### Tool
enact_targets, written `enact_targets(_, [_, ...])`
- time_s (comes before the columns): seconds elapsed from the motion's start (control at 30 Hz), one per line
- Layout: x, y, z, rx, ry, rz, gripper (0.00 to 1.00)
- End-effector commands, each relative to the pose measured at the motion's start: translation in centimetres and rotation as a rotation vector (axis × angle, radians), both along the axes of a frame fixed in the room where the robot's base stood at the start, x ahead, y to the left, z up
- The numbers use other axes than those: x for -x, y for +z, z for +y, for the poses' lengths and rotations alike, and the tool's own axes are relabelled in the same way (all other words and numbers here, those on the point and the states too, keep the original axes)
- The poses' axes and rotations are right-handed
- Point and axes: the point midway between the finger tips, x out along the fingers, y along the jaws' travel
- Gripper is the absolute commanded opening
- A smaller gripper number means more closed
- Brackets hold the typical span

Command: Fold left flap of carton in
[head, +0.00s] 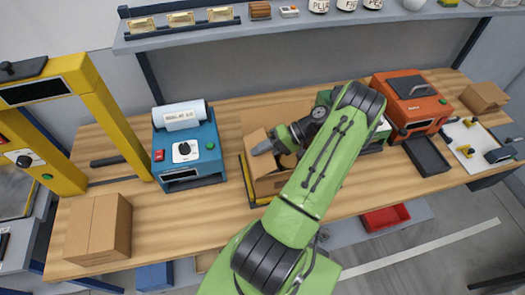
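The open carton (268,184) stands on the wooden bench, partly hidden behind my green arm. Its left flap (258,141) is a brown panel standing up on the carton's left side, tilted. My gripper (262,148) is at the upper part of this flap, with its dark fingers pointing left. The fingers are small here, and I cannot tell whether they are open or shut, or whether they touch the flap. The carton's right side and much of its inside are hidden by my arm.
A blue label machine (188,150) stands left of the carton, and a closed carton (98,228) sits at the bench's left end. An orange machine (411,103) and a dark tray (427,156) are to the right. A shelf (290,22) runs above the bench (140,205).

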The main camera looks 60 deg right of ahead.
Motion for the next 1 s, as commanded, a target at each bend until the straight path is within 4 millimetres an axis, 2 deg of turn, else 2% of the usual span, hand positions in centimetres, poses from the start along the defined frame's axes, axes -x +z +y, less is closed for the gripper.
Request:
enact_targets(0.27, [0.5,0.4,-0.6,0.003,-0.003,-0.003,0.29])
enact_targets(0.7, [6.9,5.7,-7.0,0.003,-0.007,-0.006,0.29])
enact_targets(1.0, [9.5,7.6,-9.5,0.002,-0.003,0.0,0.29])
